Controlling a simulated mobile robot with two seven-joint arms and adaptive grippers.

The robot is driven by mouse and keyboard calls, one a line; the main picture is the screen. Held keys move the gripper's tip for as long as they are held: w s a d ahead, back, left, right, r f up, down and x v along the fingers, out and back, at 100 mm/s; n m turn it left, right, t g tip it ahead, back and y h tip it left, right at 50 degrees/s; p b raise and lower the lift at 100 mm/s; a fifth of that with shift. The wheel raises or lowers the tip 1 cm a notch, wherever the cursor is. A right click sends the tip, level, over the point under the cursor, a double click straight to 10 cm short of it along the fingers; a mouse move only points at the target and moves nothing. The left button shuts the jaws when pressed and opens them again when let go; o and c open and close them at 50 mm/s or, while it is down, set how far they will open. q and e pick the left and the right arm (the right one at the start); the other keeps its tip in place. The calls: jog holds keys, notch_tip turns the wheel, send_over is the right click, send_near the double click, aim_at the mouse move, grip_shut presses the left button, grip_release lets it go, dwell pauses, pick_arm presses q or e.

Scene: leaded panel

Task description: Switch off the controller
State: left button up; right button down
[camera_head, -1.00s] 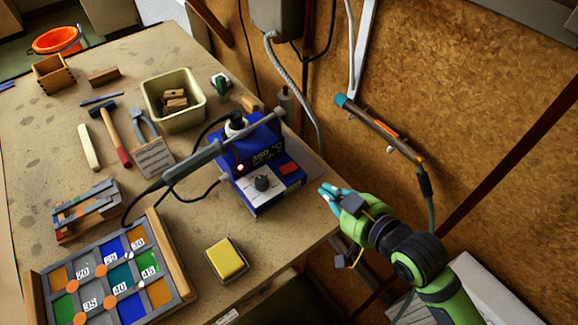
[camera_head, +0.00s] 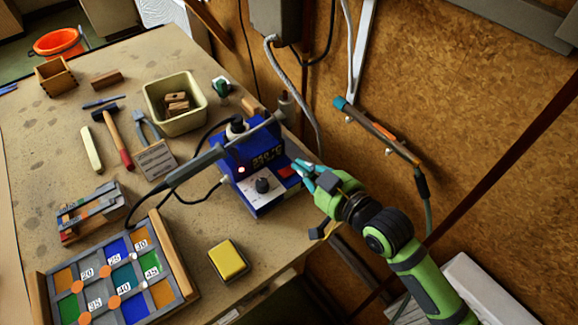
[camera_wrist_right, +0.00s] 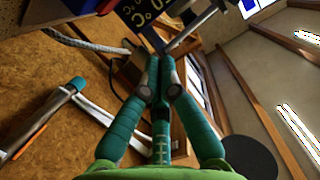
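The controller (camera_head: 262,165) is a blue box near the right edge of the workbench. Its display (camera_head: 268,157) shows lit digits, apparently 350 °C. A black knob (camera_head: 262,186) sits on its pale front plate, a small red light (camera_head: 241,170) glows, and a red switch (camera_head: 287,172) is at the right of the front. My right gripper (camera_head: 298,166) is just right of the red switch; I cannot tell whether it touches. In the wrist view its teal fingers (camera_wrist_right: 160,68) come together at the tips, holding nothing, with part of the display (camera_wrist_right: 140,15) beyond. My left gripper is not in view.
A yellow sponge (camera_head: 228,260) and the leaded panel (camera_head: 120,275) lie nearer. A beige bin (camera_head: 188,122) stands behind.

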aim_at(289, 181)
jog(key=p+x, duration=0.1)
jog(key=x, duration=0.4)
jog(key=shift+f, duration=0.15)
notch_tip(289, 181, down, 2)
jog(key=shift+s+a+f, duration=0.1)
jog(key=shift+s+f, duration=0.2)
jog(key=shift+f, duration=0.5)
